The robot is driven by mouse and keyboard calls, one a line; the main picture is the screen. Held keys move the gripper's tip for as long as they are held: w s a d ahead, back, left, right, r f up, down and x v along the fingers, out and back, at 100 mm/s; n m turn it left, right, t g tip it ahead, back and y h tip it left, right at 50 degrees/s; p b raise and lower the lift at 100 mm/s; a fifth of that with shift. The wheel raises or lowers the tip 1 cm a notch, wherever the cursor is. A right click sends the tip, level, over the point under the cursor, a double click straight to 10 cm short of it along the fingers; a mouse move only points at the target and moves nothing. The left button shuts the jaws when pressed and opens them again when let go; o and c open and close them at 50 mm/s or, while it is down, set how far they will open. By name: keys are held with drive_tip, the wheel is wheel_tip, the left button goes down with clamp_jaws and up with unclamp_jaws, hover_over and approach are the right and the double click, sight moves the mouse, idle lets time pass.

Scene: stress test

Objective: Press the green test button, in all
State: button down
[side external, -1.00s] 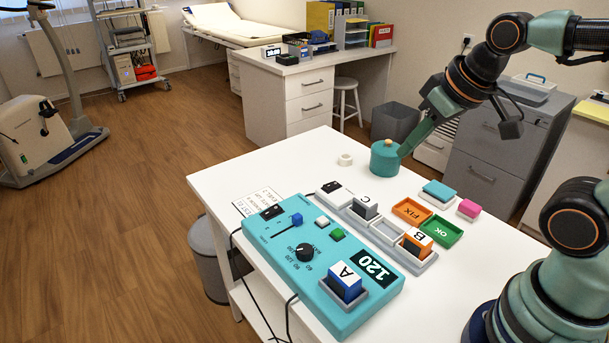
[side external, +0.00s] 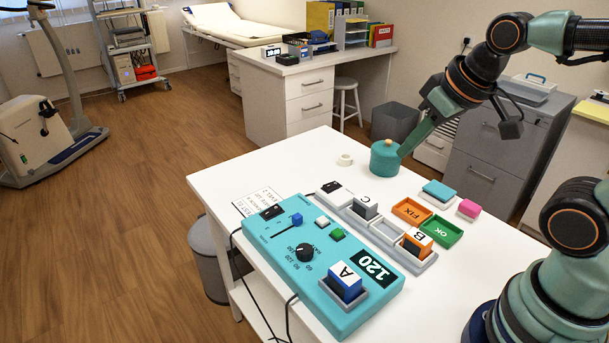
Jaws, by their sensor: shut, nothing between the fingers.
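The green test button (side external: 337,234) is a small green block on the teal console (side external: 335,318), just right of a white button (side external: 322,222). Nothing covers it. The console also carries a blue slider (side external: 297,219), a black dial (side external: 305,252), a blue block marked A (side external: 345,283) and a display (side external: 373,268) reading 120. My gripper (side external: 404,153) is shut and empty. It points down beside the round teal pot (side external: 385,160), well behind and to the right of the green button. I cannot tell whether its tip touches the pot.
A grey rack (side external: 388,233) with blocks C (side external: 364,207) and B (side external: 416,243) lies between console and gripper. Trays FIX (side external: 411,211) and OK (side external: 446,231) lie right of it. A white ring (side external: 345,160) lies left of the pot.

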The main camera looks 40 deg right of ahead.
idle(0.7)
drive_tip(key=n+g+h, duration=0.1)
drive_tip(key=n+g, duration=1)
drive_tip(key=g, duration=0.2)
hover_over(334, 230)
wheel_tip(334, 230, down, 9)
drive_tip(key=shift+f, duration=0.15)
drive_tip(key=shift+f, duration=4.3)
drive_tip(key=shift+f, duration=0.15)
drive_tip(key=shift+f, duration=0.3)
